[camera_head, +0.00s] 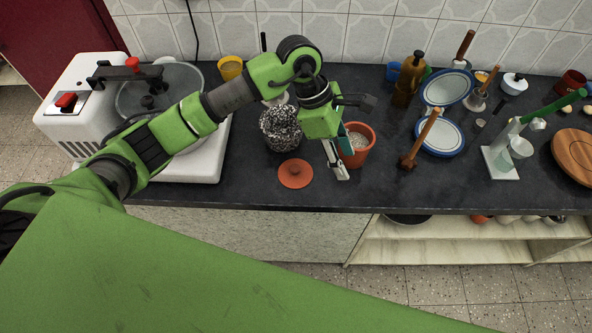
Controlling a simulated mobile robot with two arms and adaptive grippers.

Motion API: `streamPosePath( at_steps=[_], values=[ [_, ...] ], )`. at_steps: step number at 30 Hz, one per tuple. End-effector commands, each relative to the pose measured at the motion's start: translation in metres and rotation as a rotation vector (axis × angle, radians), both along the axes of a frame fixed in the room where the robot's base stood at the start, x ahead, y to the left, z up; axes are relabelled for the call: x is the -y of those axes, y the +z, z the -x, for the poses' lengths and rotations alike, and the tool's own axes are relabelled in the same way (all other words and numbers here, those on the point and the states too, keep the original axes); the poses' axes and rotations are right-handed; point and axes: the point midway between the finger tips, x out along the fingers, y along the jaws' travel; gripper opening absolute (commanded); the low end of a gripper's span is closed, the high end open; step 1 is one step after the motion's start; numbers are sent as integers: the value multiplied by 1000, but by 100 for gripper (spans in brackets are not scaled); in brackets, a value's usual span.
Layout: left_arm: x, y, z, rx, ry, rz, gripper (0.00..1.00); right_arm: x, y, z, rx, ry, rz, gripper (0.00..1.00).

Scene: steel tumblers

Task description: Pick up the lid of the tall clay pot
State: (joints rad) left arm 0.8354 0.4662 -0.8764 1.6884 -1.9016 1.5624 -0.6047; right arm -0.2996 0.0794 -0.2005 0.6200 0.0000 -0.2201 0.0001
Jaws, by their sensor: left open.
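A round terracotta lid (295,174) with a small knob lies flat on the dark counter near its front edge. An orange-brown clay pot (364,157) stands to the right of the lid, uncovered, with pale grainy contents. My left gripper (340,173) is open and points down, between the lid and the pot. Its fingers are to the right of the lid, apart from it, and overlap the pot's left side in the picture. I cannot tell whether they touch the pot. My right gripper is not in view.
A speckled dark pot (281,128) stands behind the lid. A white machine (205,160) fills the left of the counter (450,188).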

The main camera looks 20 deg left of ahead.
Motion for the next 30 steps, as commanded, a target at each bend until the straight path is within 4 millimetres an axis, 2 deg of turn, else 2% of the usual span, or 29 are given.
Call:
streamPosePath(
  at_steps=[1, 3, 6, 9, 13, 21, 30],
  values=[
    [-30, -1, -11, 23, -9, -115, 41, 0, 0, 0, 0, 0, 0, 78],
    [-64, -1, -20, 38, -18, -248, 41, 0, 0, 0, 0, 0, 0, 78],
    [-98, 3, -28, 47, -17, -376, 41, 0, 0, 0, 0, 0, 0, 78],
    [-114, 4, -31, 46, -16, -435, 41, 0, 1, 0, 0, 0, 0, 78],
    [-118, -11, -30, 41, -16, -449, 41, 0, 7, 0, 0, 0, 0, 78],
    [-117, -62, -30, 41, -15, -444, 41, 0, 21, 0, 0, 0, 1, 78],
    [-117, -86, -29, 42, -15, -443, 41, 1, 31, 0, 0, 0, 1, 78]
  ],
)
